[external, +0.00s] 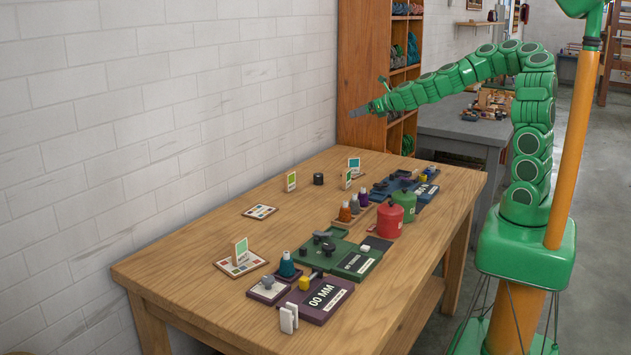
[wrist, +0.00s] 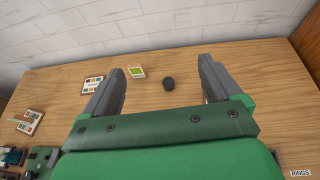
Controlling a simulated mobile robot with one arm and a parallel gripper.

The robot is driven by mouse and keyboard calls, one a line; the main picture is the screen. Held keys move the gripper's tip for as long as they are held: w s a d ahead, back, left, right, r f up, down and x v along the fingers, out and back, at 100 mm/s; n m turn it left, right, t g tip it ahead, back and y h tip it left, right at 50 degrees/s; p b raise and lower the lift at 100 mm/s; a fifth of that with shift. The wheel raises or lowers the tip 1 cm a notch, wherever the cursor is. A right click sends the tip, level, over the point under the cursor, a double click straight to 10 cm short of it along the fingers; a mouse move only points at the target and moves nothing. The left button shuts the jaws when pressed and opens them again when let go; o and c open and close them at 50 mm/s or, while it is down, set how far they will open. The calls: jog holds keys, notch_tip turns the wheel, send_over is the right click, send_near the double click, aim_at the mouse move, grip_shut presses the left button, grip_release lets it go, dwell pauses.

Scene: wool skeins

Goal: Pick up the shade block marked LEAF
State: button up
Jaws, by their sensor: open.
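Several small upright shade blocks stand on the wooden table. One with a yellow-green face (external: 291,181) stands near the wall; a block with a green face (wrist: 136,72) shows in the wrist view, just right of the left finger. Another narrow block with a green face (external: 346,179) and a teal-faced block (external: 354,166) stand farther back.
A dark round piece (external: 318,179) sits beside the yellow-green block and shows between my fingers (wrist: 169,84). A colour card (external: 260,211) lies flat nearby. Red and green canisters (external: 390,219), bottles and trays crowd the table's right side. The wall runs along the left.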

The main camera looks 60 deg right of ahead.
send_near(349, 176)
jog(key=x, duration=0.5)
jog(key=shift+a+r, duration=0.2)
jog(key=shift+a, duration=0.05)
jog(key=shift+f+x, duration=0.15)
jog(key=shift+x, duration=1.5)
jog(key=shift+f+x, duration=0.1)
jog(key=shift+x, duration=1.5)
jog(key=shift+w+f, duration=0.2)
jog(key=shift+w, duration=0.35)
jog(key=c, duration=1)
jog(key=shift+c, duration=0.2)
notch_tip(349, 176, up, 10)
